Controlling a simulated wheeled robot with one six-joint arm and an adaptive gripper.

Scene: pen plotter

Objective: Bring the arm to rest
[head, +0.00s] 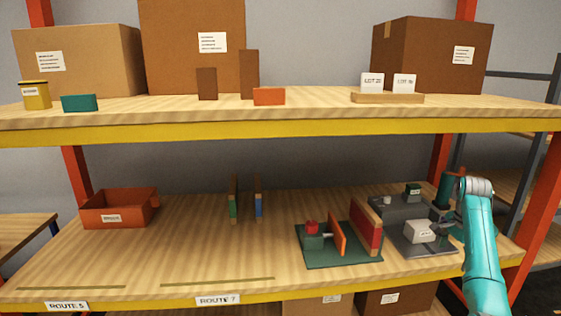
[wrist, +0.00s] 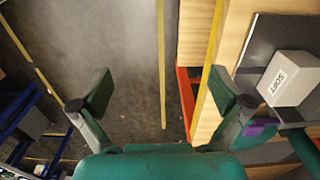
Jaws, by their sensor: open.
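My teal arm (head: 481,245) rises at the right of the head view, in front of the right end of the lower shelf, and bends at a grey joint. My gripper (wrist: 160,95) shows in the wrist view with its two green fingers wide apart and nothing between them. Below the fingers are the grey floor and the shelf's front edge. In the head view the fingers cannot be made out clearly. A white labelled box (wrist: 289,78) sits on a dark grey plate to the right of the fingers, apart from them; it also shows in the head view (head: 420,231).
The lower shelf holds a green fixture (head: 345,259) with a red block, an orange bin (head: 118,208) and two upright dividers (head: 246,203). An orange-red post (head: 540,190) stands right of my arm. Cartons stand on the upper shelf (head: 200,113). The lower shelf's left front is clear.

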